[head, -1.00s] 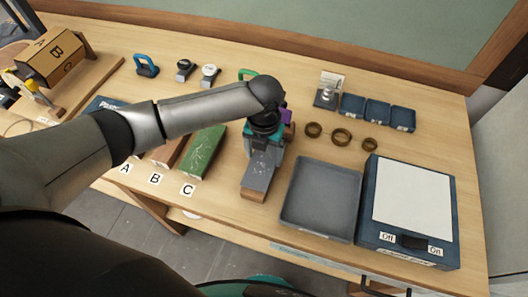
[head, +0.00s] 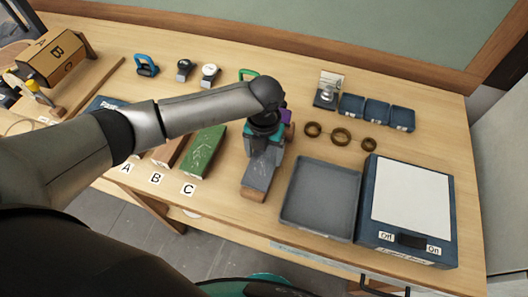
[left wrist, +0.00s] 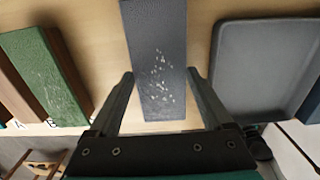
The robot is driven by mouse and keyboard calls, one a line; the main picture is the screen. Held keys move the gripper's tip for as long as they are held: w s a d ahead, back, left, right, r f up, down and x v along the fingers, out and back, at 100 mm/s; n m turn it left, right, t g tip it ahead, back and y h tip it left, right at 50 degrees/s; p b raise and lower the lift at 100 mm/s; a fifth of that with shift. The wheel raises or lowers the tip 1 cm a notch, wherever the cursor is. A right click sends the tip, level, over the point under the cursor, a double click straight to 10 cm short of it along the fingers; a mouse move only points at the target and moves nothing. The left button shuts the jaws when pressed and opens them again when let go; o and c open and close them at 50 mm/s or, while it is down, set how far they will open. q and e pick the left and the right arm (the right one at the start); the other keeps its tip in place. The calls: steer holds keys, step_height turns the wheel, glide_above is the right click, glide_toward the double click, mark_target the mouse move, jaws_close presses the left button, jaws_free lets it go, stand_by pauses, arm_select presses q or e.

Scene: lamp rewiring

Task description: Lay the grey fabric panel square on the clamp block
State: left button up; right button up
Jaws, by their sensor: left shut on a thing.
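The grey fabric panel (head: 258,174) is a narrow strip with pale specks, lying lengthwise over the wooden clamp block (head: 251,195). Only the block's near end shows below it in the head view. The panel also fills the middle of the left wrist view (left wrist: 157,60), where it looks nearly straight. My left gripper (left wrist: 160,76) is shut on the panel, one finger along each long side. In the head view my left gripper (head: 263,143) is over the panel's far part and hides it. Whether the panel's far end is square on the block is hidden. My right gripper is out of view.
A grey tray (head: 321,225) stands close to the right of the block. A light box (head: 410,245) is beyond it. A green panel (head: 204,152) and a brown one (head: 170,153) lie left, near labels. Several rings (head: 341,137) lie behind the tray.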

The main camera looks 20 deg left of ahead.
arm_select(q)
steer(key=shift+f, duration=0.3)
stand_by(0.4)
steer(key=o, duration=1.1)
steer(key=shift+r, duration=0.15)
steer(key=shift+r+p, duration=3.9)
steer(key=shift+p, duration=0.15)
steer(key=shift+f, duration=0.1)
